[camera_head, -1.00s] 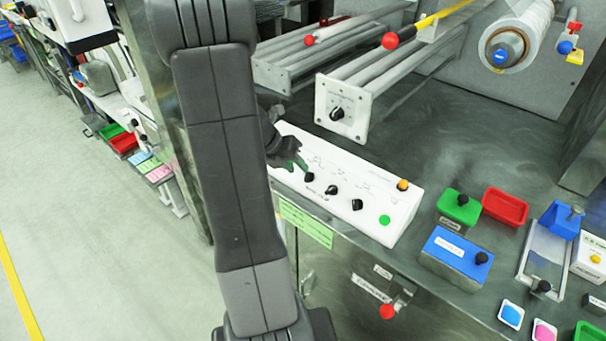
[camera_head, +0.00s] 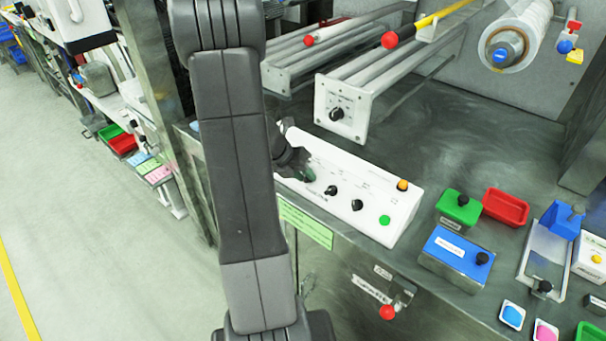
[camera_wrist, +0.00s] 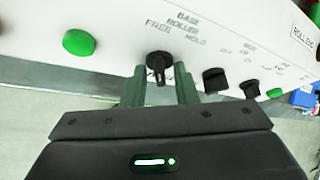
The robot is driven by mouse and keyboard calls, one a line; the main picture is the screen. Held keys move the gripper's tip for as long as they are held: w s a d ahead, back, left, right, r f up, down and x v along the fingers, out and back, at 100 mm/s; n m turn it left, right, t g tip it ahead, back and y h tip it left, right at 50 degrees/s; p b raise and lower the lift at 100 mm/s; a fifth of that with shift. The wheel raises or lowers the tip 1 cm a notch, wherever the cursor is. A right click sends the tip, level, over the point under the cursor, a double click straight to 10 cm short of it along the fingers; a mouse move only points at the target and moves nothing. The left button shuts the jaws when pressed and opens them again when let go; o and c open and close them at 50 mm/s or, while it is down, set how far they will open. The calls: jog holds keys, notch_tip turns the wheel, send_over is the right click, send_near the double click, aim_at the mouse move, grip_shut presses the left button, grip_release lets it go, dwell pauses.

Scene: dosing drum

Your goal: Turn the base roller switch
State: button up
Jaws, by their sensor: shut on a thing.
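The base roller switch (camera_wrist: 159,66) is a black rotary knob on a white panel, below the printed words BASE ROLLER, FREE and HOLD. My gripper (camera_wrist: 160,80) has its two green fingers on either side of this knob and is shut on it. In the head view my gripper (camera_head: 304,174) is at the panel's front row of knobs and hides the switch. The white control panel (camera_head: 385,183) sits along the front edge of the steel bench. The exact angle of the knob is hard to tell.
Two more black knobs (camera_head: 344,198) are close to the right of my gripper. A green button (camera_head: 385,220) and an orange button (camera_head: 402,185) are at the panel's right end. Roller frames (camera_head: 340,105) stand behind. A red-tipped lever (camera_head: 388,312) is below the bench edge.

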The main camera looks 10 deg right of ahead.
jog(key=m+t+y+b, duration=0.1)
jog(key=m, duration=0.1)
jog(key=m+b, duration=0.1)
jog(key=m, duration=0.1)
jog(key=shift+s+d+t+y, duration=0.15)
jog(key=shift+d+t+y, duration=0.05)
jog(key=shift+t+y, duration=0.2)
jog(key=m+b, duration=0.1)
jog(key=m+t+y+b, duration=0.1)
jog(key=m+b, duration=0.1)
jog(key=shift+s+f+m+t, duration=0.1)
jog(key=shift+s+m+t, duration=0.05)
jog(key=shift+m+t, duration=0.15)
jog(key=shift+m+t+y+b, duration=0.3)
jog(key=shift+m+t+b, duration=0.4)
jog(key=shift+b, duration=0.45)
jog(key=o, duration=0.6)
